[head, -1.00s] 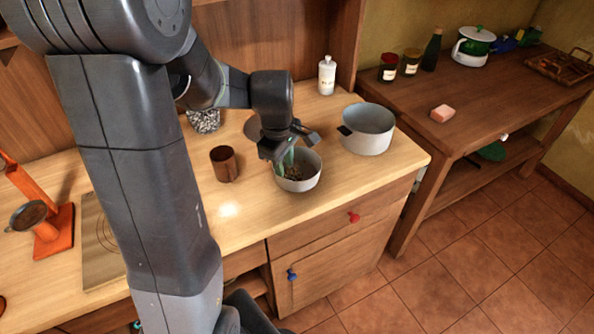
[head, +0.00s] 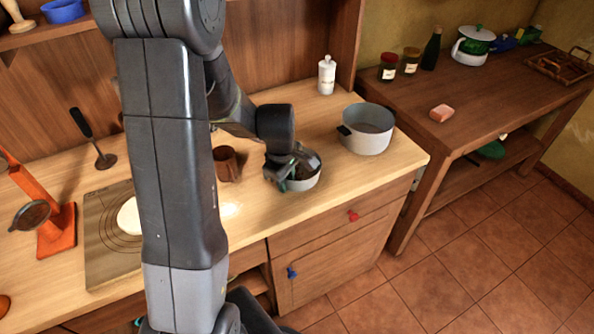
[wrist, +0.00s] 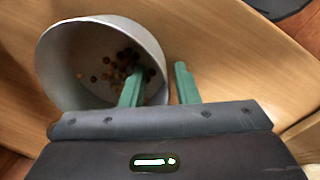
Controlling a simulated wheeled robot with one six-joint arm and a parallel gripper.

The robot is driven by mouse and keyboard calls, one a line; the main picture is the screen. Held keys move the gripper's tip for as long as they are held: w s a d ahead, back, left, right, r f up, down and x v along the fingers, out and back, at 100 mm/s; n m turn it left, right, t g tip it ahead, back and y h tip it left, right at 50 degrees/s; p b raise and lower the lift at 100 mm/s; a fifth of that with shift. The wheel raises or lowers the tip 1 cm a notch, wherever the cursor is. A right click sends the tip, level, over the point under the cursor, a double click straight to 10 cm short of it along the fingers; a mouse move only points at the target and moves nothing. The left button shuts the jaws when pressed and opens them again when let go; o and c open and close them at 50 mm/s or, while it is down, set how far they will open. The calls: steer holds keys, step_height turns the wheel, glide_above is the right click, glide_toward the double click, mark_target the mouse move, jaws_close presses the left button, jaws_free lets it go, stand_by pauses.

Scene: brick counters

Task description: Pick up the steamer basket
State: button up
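The pale grey round vessel that I take as the steamer basket (head: 303,184) stands on the wooden counter near its front edge. In the wrist view the basket (wrist: 62,62) shows its inside, with small dark and orange round spots at the bottom; I cannot tell whether they are holes or pieces. My gripper (head: 284,183) is at the basket and hides part of it. In the wrist view my gripper (wrist: 159,68) has its two green fingers apart. The left finger is inside the basket, the right one outside, with the wall between them and a gap beside it.
A larger grey pot (head: 367,138) stands to the right and a brown mug (head: 227,164) to the left. A white bottle (head: 327,75) is at the back. A wooden table (head: 480,110) with jars and a pink block (head: 440,113) stands further right.

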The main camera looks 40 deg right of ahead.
jaws_close()
steer(key=shift+r, duration=0.15)
